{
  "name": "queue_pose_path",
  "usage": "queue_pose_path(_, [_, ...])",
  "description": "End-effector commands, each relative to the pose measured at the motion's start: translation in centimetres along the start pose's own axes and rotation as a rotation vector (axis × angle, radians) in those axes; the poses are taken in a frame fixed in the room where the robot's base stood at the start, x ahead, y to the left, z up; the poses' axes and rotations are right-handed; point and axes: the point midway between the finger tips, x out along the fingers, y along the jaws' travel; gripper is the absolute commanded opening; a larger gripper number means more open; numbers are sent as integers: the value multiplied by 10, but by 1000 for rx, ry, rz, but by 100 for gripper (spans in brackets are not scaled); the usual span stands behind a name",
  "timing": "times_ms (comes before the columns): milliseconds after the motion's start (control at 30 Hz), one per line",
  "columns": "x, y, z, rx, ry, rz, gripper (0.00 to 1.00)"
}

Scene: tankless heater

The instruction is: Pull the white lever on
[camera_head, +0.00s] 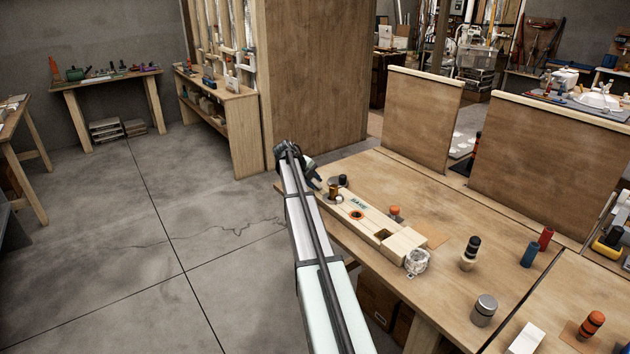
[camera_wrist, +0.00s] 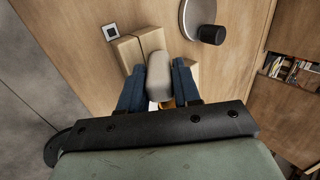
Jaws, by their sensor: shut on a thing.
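In the wrist view, my gripper (camera_wrist: 158,78) has its two dark blue fingers on either side of a rounded off-white piece (camera_wrist: 157,66), which looks like the white lever. The fingers are shut on it. Its lower end is hidden between the fingers, where a bit of white and orange shows. In the head view, my gripper (camera_head: 314,180) is at the left end of the wooden workbench (camera_head: 440,240); the fingertips are too small to make out and the lever cannot be picked out there.
Beige blocks (camera_wrist: 128,52) lie beside the lever, with a small square plate (camera_wrist: 111,31) to their left. A black knob (camera_wrist: 212,35) is to the right. In the head view, a long wooden block (camera_head: 370,222) is close to my gripper. Open floor (camera_head: 150,240) lies left.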

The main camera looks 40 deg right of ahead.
Motion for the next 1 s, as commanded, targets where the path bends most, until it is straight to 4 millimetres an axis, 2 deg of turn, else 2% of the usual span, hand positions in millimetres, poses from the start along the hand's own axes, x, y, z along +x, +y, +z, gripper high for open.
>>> queue_pose_path(267, [1, 3, 0, 1, -1, -64, 0])
queue_pose_path(667, [1, 4, 1, 0, 0, -70, 0])
queue_pose_path(700, [1, 4, 1, 0, 0, -70, 34])
queue_pose_path(900, [1, 4, 0, 0, 0, -69, 53])
queue_pose_path(1000, [1, 4, 0, 0, 0, -69, 53])
